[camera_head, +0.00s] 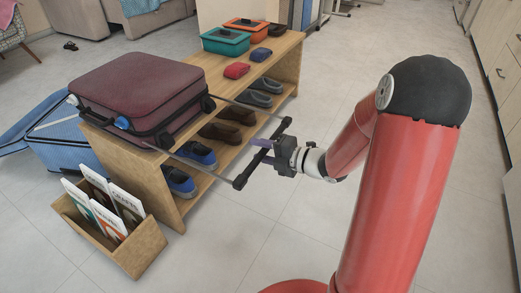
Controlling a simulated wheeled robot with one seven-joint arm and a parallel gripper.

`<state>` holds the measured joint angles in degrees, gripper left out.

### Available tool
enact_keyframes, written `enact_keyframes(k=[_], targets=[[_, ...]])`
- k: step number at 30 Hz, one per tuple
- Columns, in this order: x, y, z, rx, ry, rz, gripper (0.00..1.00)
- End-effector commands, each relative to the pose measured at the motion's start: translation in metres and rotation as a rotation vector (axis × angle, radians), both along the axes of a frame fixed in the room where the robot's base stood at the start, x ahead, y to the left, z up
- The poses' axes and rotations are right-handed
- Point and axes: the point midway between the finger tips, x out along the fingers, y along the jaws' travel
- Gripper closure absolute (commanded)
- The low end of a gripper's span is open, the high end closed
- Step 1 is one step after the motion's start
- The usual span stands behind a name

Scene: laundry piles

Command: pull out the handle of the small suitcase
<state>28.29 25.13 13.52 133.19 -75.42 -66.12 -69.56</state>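The small suitcase (145,85) is maroon and lies flat on top of a low wooden shelf. Its handle (246,171) is extended: two thin metal rods run from the suitcase's right side to a dark crossbar, out beyond the shelf's edge. My gripper (262,150) is at the middle of this crossbar, reaching in from the right, with its fingers around the bar. It appears shut on it, though the far finger is partly hidden.
The wooden shelf (157,187) holds shoes below and boxes (225,42) on top at the back. A blue suitcase (62,140) stands behind it at left. A wooden bin (140,248) with booklets stands in front.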

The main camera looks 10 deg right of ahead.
Motion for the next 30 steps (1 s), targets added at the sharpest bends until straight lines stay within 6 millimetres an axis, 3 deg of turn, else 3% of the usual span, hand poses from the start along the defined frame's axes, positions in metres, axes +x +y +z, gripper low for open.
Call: enact_keyframes(k=[8,21,30], targets=[[-0.001,-0.003,0.002,0.000,-0.003,-0.001,0.59],[-0.041,-0.054,0.014,0.000,-0.001,-0.003,0.59],[-0.047,-0.061,0.016,0.000,-0.002,-0.001,0.59]])
